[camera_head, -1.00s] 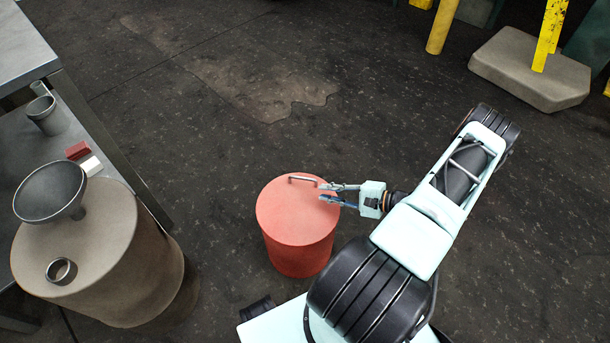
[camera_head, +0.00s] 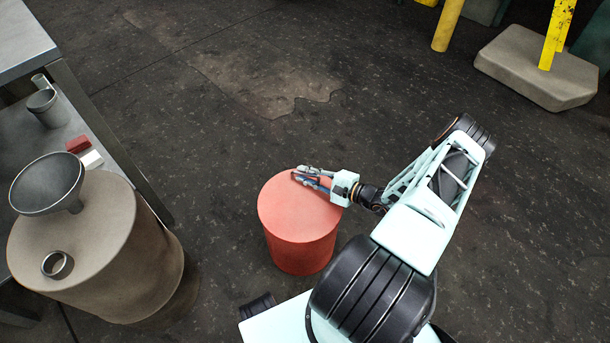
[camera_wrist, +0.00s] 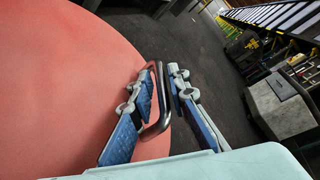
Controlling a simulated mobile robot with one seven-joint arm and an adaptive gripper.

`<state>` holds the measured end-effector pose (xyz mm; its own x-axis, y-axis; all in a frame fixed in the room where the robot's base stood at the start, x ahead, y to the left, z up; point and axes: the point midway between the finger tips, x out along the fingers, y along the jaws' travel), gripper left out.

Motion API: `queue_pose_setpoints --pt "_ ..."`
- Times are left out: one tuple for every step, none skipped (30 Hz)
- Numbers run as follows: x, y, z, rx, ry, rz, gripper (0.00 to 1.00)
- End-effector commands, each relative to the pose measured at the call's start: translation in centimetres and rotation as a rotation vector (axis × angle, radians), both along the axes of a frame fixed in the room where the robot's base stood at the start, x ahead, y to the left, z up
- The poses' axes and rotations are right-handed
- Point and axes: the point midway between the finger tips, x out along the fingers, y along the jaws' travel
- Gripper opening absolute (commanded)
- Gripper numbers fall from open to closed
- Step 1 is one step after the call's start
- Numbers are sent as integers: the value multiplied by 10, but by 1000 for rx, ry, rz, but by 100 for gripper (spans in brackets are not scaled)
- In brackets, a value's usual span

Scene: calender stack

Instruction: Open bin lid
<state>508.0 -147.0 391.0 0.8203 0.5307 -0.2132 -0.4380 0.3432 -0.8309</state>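The bin is a red cylinder (camera_head: 302,240) standing on the floor in the middle of the head view. Its flat round lid (camera_head: 285,205) is on top and looks closed. My gripper (camera_head: 296,174) is low over the far side of the lid. In the wrist view the dark, bent handle bar (camera_wrist: 163,110) stands between the two fingers of my gripper (camera_wrist: 164,72). The fingers are apart, one on each side of the bar. The handle is mostly hidden by the fingers in the head view.
A beige drum (camera_head: 100,245) with a funnel (camera_head: 48,185) and a metal ring (camera_head: 57,265) on it stands at left, beside a grey table (camera_head: 20,45). A stone block (camera_head: 535,75) with a yellow post is at upper right. The floor behind the bin is clear.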

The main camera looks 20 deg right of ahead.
Motion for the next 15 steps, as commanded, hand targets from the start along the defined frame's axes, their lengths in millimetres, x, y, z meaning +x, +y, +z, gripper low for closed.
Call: queue_pose_setpoints --pt "2 1 -1 0 0 0 16" --pt "2 1 -1 0 0 -1 16" --pt "3 1 0 0 0 -1 16" --pt "3 1 0 0 0 -1 16" --pt "3 1 0 0 0 -1 16" --pt "3 1 0 0 0 -1 16" --pt "3 1 0 0 0 -1 16" --pt "3 1 0 0 0 -1 16" --pt "3 1 0 0 0 -1 16" --pt "2 1 0 0 0 -1 12" --pt "2 1 0 0 0 -1 9" --pt "2 1 0 0 0 0 5" --pt "2 1 0 0 0 0 2" --pt "2 1 0 0 0 0 0" --pt "2 1 0 0 0 0 0"
